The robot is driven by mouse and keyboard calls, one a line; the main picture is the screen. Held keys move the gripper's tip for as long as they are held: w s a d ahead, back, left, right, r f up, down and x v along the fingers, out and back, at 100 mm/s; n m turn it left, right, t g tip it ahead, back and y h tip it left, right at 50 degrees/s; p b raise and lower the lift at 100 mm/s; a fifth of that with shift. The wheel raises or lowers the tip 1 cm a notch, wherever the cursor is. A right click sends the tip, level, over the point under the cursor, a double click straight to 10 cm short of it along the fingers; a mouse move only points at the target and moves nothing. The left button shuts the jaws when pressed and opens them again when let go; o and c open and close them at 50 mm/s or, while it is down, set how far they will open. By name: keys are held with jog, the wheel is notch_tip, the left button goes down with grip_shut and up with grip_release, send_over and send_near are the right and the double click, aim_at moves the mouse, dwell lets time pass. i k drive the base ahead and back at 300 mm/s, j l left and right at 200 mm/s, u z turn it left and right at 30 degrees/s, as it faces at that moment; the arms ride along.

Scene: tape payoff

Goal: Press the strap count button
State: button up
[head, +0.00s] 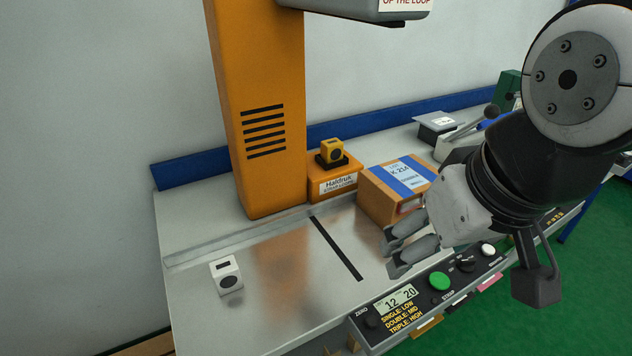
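A control panel (382,324) runs along the front edge of the bench. It has a display (396,300) reading "12 20", a large green button (439,281), dark knobs and a white knob (487,250). A label below the green button seems to read "STRAP". No button's label clearly reads strap count. My gripper (389,259) hangs from the right over the bench, just behind the panel, left of and above the green button in the picture. Its two fingers are a little apart with nothing between them. They do not appear to touch the panel.
A cardboard box (381,198) with a blue-and-white label stands right behind my gripper. An orange box (333,185) labelled "Haldruk" carries a small yellow device (331,151). An orange column (262,110) rises behind. A small white device (226,273) lies left; the metal top (300,285) between is clear.

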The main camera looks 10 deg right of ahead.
aim_at(371, 321)
jog(key=l+u, duration=0.2)
jog(key=u, duration=0.2)
jog(key=l+u, duration=0.2)
jog(key=u, duration=0.2)
jog(key=l+u, duration=0.2)
jog(key=u, duration=0.2)
jog(key=k+l+u, duration=0.2)
jog(key=k+l, duration=0.15)
jog(key=l, duration=0.3)
jog(key=k+l+u, duration=0.15)
jog(key=k+l, duration=0.25)
jog(key=l, duration=0.25)
jog(key=k+l+u, duration=0.2)
jog(key=k+l, duration=0.2)
jog(key=l, duration=0.15)
